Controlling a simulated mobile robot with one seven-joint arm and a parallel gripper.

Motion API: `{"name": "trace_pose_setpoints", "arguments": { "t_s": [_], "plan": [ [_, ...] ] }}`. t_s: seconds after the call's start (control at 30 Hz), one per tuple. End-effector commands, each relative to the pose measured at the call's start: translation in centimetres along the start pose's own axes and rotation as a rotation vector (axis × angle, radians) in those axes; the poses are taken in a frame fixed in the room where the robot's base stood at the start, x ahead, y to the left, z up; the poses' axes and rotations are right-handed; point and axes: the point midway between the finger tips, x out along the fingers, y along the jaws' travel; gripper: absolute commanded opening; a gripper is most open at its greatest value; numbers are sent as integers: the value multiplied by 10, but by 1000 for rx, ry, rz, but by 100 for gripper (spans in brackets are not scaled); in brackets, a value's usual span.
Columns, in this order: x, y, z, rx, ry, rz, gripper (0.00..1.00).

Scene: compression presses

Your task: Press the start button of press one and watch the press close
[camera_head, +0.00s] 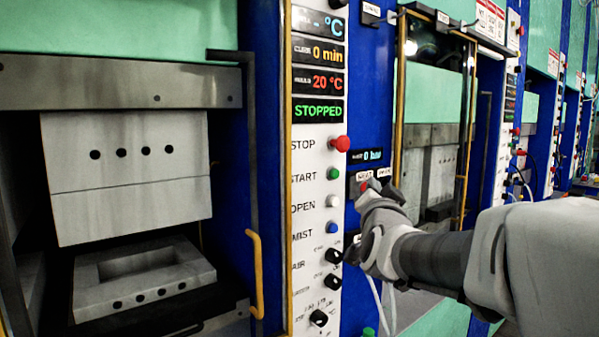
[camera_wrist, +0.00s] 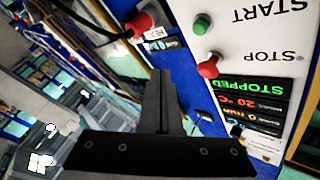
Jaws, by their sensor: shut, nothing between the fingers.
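The panel of the press at left has a green start button (camera_head: 333,174) beside the label START, with a red stop button (camera_head: 341,143) above it. The display (camera_head: 318,110) reads STOPPED in green. The press stands open: a gap separates its upper mould block (camera_head: 130,165) from the lower mould block (camera_head: 145,272). My gripper (camera_head: 371,190) is to the right of the start button, apart from it. In the upside-down wrist view, my shut, empty fingers (camera_wrist: 159,74) show left of the green start button (camera_wrist: 201,25) and the red stop button (camera_wrist: 209,67).
White, blue and black controls (camera_head: 333,228) run down the panel below the start button. A yellow handle (camera_head: 256,272) is on the blue frame left of the panel. A red knob (camera_wrist: 138,24) on a small side box is close to my fingers. More presses (camera_head: 525,130) line the right.

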Motion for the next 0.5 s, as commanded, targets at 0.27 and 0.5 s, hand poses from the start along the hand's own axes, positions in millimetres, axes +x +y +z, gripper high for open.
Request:
{"name": "trace_pose_setpoints", "arguments": {
  "t_s": [0.27,0.5],
  "plan": [
    [29,-23,18,1,-4,1,0],
    [46,-34,33,1,-1,1,0]
  ]
}}
